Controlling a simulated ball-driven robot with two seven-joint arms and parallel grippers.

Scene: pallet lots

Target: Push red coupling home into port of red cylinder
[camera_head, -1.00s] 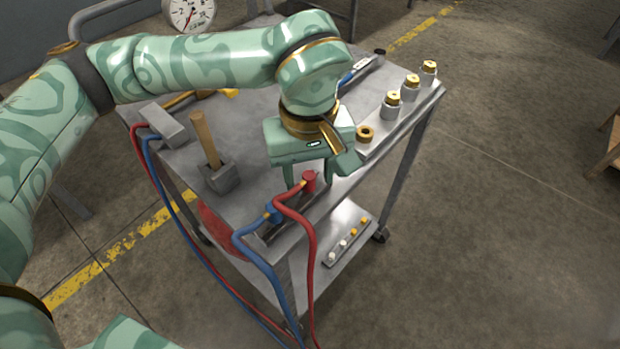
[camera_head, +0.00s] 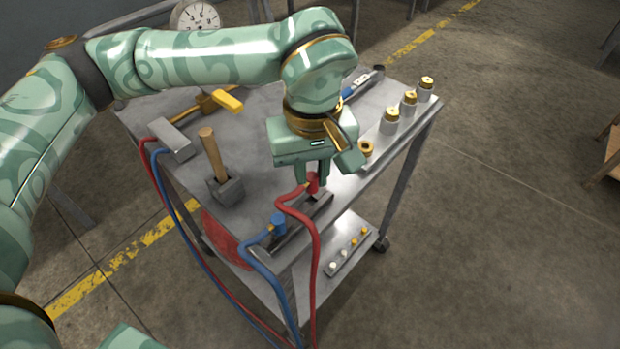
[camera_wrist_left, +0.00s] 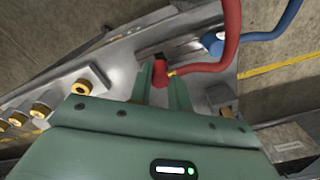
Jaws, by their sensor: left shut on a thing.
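The red coupling (camera_head: 312,185) is at the end of the red hose (camera_head: 312,236), by the cart's near edge. My left gripper (camera_head: 313,178) points down and is shut on the red coupling; its fingers stand on either side of it. The left wrist view also shows the red coupling (camera_wrist_left: 158,79) between the fingers (camera_wrist_left: 162,82). The coupling is over the far end of a dark rail (camera_head: 300,224); I cannot tell whether it touches it. A dark red rounded shape (camera_head: 224,240) shows at the cart's near left; I cannot tell whether it is the red cylinder. No port is visible. My right gripper is not in view.
The blue coupling (camera_head: 278,224) with its blue hose (camera_head: 262,268) sits at the rail's near end. A mallet (camera_head: 214,158) stands on the cart (camera_head: 250,195). Several gold-capped fittings (camera_head: 409,103) line the right edge.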

